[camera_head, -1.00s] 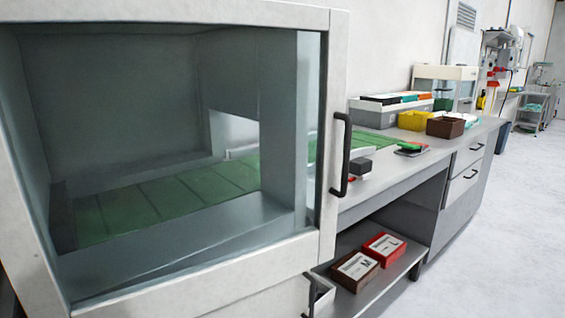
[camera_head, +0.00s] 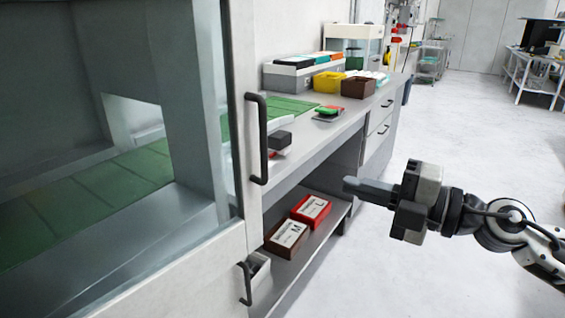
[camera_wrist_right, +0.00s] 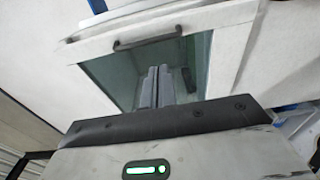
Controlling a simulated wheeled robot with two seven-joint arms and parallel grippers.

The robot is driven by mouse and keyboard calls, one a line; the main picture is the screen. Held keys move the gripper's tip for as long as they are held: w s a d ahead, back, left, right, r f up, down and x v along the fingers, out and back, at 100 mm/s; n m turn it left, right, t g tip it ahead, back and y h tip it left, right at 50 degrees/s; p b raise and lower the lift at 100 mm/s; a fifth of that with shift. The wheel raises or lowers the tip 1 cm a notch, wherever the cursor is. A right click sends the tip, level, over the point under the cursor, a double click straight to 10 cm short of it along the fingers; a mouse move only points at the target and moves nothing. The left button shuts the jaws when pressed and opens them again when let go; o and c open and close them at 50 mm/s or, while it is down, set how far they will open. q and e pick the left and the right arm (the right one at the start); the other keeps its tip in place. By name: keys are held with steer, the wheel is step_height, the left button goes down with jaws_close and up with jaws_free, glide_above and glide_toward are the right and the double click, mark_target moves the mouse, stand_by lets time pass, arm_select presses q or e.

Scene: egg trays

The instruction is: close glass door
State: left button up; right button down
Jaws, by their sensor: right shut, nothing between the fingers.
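The glass door (camera_head: 238,255) fills the left of the head view, with a pale frame around a large pane. Its black vertical handle (camera_head: 263,140) is on the frame's right side. In the right wrist view the door's pale frame (camera_wrist_right: 232,50) and dark handle (camera_wrist_right: 155,42) show beyond the fingers. My right gripper (camera_head: 350,187) is shut and empty, pointing left. In the head view it is to the right of the handle, apart from it; it also shows in the right wrist view (camera_wrist_right: 154,72). My left gripper is not in view.
A long bench (camera_head: 330,135) with a yellow bin (camera_head: 328,81) and a brown bin (camera_head: 358,87) runs back beside the door. Red and brown boxes (camera_head: 310,208) lie on its lower shelf.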

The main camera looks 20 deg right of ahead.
arm_select(q)
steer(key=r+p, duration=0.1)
steer(key=p, duration=0.2)
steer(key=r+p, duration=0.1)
steer(key=p, duration=0.3)
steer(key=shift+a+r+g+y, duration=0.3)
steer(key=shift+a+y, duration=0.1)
arm_select(e)
steer(key=x, duration=1.4)
steer(key=shift+f, duration=0.15)
